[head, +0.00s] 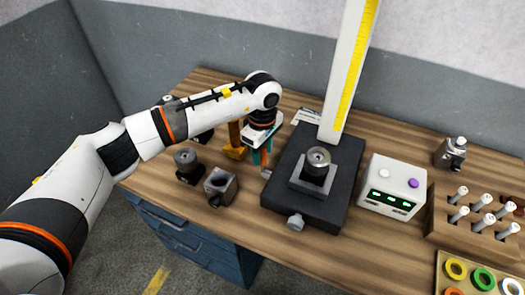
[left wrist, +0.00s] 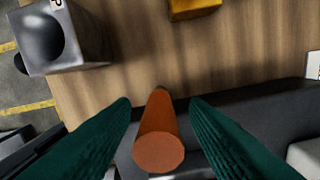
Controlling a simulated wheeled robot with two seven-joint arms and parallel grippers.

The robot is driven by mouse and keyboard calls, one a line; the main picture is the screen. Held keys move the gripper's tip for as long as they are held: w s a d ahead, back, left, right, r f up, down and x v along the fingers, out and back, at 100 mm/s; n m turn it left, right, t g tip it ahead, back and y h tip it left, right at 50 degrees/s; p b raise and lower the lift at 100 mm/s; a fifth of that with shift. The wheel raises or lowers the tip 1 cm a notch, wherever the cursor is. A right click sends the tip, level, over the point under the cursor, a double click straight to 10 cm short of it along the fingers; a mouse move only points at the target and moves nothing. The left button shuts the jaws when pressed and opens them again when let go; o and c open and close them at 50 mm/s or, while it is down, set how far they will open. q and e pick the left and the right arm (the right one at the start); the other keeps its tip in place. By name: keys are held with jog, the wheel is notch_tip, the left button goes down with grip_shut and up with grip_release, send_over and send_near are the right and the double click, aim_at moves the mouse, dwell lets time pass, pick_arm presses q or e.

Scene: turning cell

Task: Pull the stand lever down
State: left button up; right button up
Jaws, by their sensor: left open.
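The measuring stand has a dark base (head: 331,203) and a tall white column (head: 348,75) with a yellow scale. The stand lever (left wrist: 160,137), an orange-brown rod with a round end, shows large in the left wrist view beside the dark base. My left gripper (head: 261,158) points down at the left side of the stand. Its two green fingers are open, one on each side of the lever, with visible gaps. In the head view the gripper mostly hides the lever. My right gripper is not in view.
A grey block with a round bore (head: 221,187) and a dark round part (head: 187,163) stand left of the stand. A yellow-orange piece (head: 235,141) is close behind the gripper. A white box with displays (head: 393,186) and a wooden peg rack (head: 467,230) stand to the right.

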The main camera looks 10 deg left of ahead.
pick_arm(q)
jog(key=shift+f, duration=1.1)
grip_shut()
